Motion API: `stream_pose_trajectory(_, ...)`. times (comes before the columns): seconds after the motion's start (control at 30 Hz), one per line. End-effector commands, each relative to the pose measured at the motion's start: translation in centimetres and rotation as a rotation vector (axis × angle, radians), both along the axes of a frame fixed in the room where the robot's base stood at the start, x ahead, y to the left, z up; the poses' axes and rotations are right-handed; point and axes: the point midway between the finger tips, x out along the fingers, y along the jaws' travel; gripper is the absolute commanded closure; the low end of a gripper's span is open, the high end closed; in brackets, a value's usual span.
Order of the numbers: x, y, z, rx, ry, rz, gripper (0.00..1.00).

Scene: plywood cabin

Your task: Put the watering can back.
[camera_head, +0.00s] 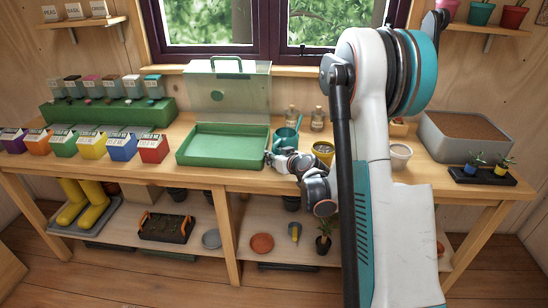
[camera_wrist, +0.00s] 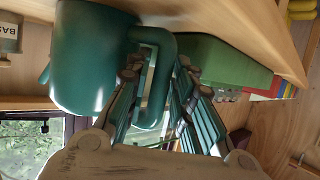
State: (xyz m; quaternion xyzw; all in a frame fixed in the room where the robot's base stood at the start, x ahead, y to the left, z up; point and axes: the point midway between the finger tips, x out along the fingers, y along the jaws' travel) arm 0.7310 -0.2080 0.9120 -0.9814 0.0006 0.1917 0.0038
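The teal watering can (camera_head: 286,137) stands on the wooden workbench, just right of the green tray and below the window. In the wrist view, which is turned over, its round body (camera_wrist: 88,60) fills the upper left and its squarish loop handle (camera_wrist: 165,75) faces me. My gripper (camera_head: 271,156) is low over the bench at the can's handle side. In the wrist view my gripper (camera_wrist: 156,72) is open, with one finger on each side of the handle's outer bar. A gap shows on the inner side; contact on the outer side is unclear.
The green tray (camera_head: 222,161) with a raised clear lid is close left of my gripper. Seed boxes line the left; a grey soil bin (camera_head: 465,137) stands right. A lower shelf (camera_head: 285,233) holds pots.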

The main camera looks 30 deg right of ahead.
Motion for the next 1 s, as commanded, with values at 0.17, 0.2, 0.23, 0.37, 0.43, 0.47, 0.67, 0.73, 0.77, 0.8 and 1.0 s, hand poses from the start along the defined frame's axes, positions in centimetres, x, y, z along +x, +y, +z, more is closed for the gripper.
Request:
stream_pose_trajectory(0.17, 0.0, 0.0, 0.4, 0.000, 0.000, 0.000, 0.78)
stream_pose_trajectory(0.2, -0.4, 0.0, 0.5, 0.000, 0.000, -0.001, 0.78)
stream_pose_trajectory(0.23, -0.8, 0.0, 0.7, 0.000, 0.000, -0.001, 0.78)
stream_pose_trajectory(0.37, -2.9, 0.0, 1.7, 0.001, 0.000, -0.002, 0.78)
stream_pose_trajectory(0.43, -4.3, -0.1, 2.3, 0.000, 0.001, -0.002, 0.78)
stream_pose_trajectory(0.47, -4.9, -0.1, 2.5, 0.001, 0.000, -0.003, 0.78)
stream_pose_trajectory(0.67, -8.5, 0.0, 3.9, 0.001, 0.000, -0.001, 0.78)
stream_pose_trajectory(0.73, -9.5, -0.1, 4.3, 0.001, 0.000, -0.001, 0.78)
stream_pose_trajectory(0.77, -9.8, -0.1, 4.4, 0.000, 0.000, -0.002, 0.78)
stream_pose_trajectory(0.8, -10.2, -0.1, 4.5, 0.000, 0.000, -0.002, 0.78)
stream_pose_trajectory(1.0, -11.1, 0.0, 4.8, 0.000, 0.000, 0.000, 0.78)
